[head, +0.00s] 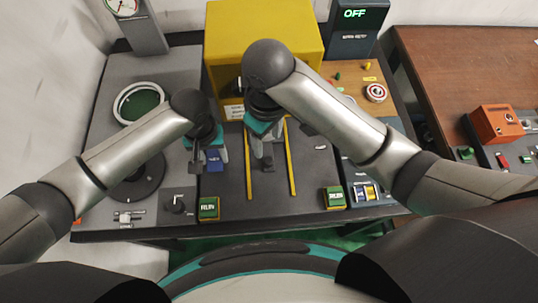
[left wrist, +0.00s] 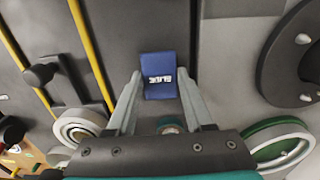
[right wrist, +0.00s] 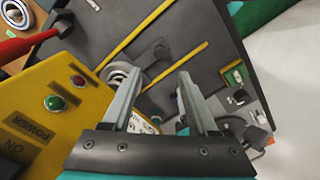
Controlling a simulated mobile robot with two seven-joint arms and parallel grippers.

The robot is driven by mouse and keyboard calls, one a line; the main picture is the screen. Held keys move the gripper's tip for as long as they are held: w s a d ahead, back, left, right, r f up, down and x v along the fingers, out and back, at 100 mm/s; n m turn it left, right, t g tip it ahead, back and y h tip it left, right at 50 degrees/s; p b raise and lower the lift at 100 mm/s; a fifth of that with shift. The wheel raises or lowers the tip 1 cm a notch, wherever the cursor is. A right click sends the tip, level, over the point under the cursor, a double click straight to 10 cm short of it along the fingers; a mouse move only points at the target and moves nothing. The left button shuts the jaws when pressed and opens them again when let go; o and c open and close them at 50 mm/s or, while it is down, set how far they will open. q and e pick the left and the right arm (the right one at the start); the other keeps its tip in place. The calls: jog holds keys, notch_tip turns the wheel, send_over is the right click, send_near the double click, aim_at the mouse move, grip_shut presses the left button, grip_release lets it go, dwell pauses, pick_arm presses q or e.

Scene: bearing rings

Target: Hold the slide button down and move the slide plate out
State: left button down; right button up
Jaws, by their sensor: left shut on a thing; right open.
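The blue slide button (head: 214,161) sits left of the yellow rails in the head view. In the left wrist view the button (left wrist: 160,78) shows its white label between my left fingertips. My left gripper (head: 206,157) is shut on the button. The slide plate (left wrist: 75,88) is a dark plate between the yellow rails, with a black knob (left wrist: 40,75) and a pale ring (left wrist: 72,130) by it. In the head view my right arm mostly hides it. My right gripper (head: 264,158) is open above the rails; its fingers show apart and empty in the right wrist view (right wrist: 155,92).
The yellow housing (head: 225,45) stands behind the rails. Green RUN buttons (head: 209,208) and (head: 333,197) sit at the front edge. A round green-centred fixture (head: 139,102) is at left. The track between the yellow rails (head: 291,175) is clear in front.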

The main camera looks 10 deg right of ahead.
aim_at(269, 160)
jog(key=f, duration=0.7)
jog(key=shift+s+d+f, duration=0.15)
jog(key=shift+d+f, duration=0.05)
jog(key=shift+f, duration=0.05)
jog(key=shift+a+f, duration=0.1)
jog(key=shift+f, duration=0.75)
grip_shut()
dwell(0.5)
